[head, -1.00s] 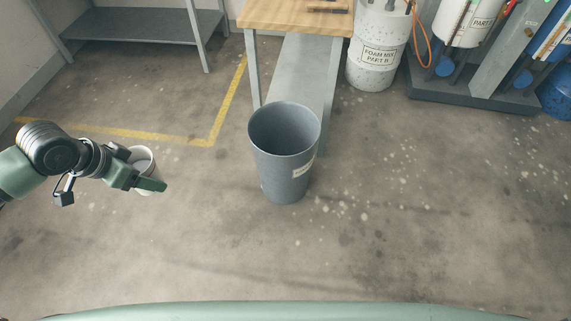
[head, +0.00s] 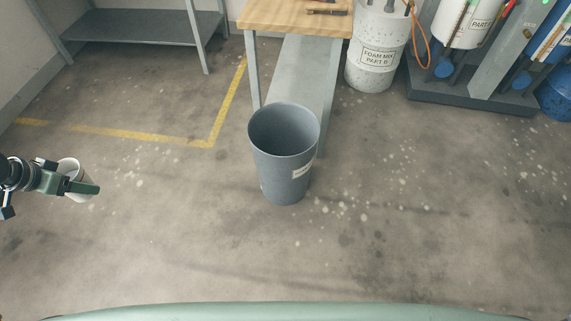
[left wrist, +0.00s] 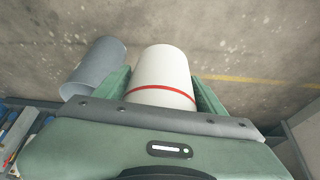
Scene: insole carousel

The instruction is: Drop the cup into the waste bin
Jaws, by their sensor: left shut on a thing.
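The cup is white with a red band and shows in the left wrist view (left wrist: 163,75) between the two green fingers. It also shows in the head view (head: 70,168) at the left edge, held upright or nearly so. My left gripper (head: 78,184) is shut on the cup, above the floor. The waste bin (head: 283,165) is a grey open-topped bin with a pale label, standing on the floor near the middle of the head view. The gripper and cup are well to the left of it. The bin also shows in the left wrist view (left wrist: 95,66). My right gripper is not in view.
A wooden-topped workbench (head: 290,15) stands right behind the bin. A grey metal shelf (head: 140,25) is at the back left. A foam mix drum (head: 374,55) and a dark platform (head: 470,88) with drums are at the back right. The floor between cup and bin is clear.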

